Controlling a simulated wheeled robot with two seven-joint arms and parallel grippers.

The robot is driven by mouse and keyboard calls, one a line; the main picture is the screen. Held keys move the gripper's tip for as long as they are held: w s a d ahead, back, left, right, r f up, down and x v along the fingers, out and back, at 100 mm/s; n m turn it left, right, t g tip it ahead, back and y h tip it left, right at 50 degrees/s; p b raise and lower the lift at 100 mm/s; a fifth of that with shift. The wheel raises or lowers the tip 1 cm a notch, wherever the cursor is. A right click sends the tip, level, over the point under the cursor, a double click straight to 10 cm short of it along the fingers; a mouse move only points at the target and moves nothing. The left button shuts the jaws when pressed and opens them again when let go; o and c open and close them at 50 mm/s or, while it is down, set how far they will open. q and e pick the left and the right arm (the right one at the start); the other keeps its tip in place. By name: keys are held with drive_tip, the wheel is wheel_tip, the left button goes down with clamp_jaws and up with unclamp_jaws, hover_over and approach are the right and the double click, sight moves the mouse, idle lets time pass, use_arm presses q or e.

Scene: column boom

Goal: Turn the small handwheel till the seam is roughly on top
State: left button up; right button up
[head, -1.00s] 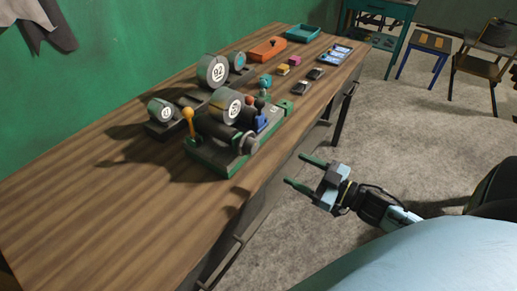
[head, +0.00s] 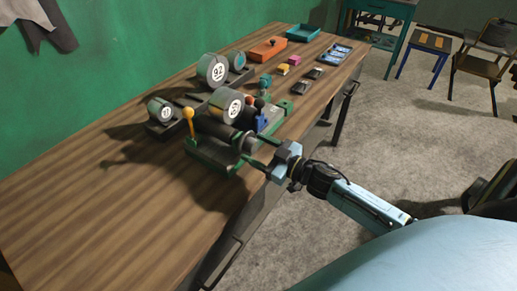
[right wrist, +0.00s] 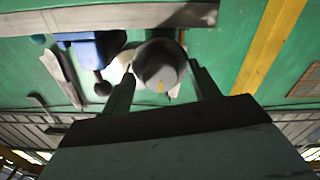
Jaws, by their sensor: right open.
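The small handwheel, a grey round knob (head: 247,143), sticks out from the near side of the green machine (head: 212,158) on the wooden bench. In the right wrist view the handwheel (right wrist: 158,62) shows end-on, with a short yellow mark (right wrist: 162,86) near the lower edge of its face, likely the seam. My right gripper (head: 258,152) is at the handwheel, its green fingers open. In the right wrist view one finger is on each side of the knob; I cannot tell whether either touches. My left gripper is not in view.
An orange-knobbed lever (head: 188,113), a blue part (head: 262,123) and numbered drums (head: 217,70) are close by on the bench. Small blocks, an orange tray (head: 267,49) and a teal tray (head: 303,33) lie farther back. The bench's left part is clear.

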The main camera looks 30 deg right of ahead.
drive_tip(key=shift+c, duration=0.2)
drive_tip(key=c, duration=0.9)
drive_tip(key=shift+c, duration=0.2)
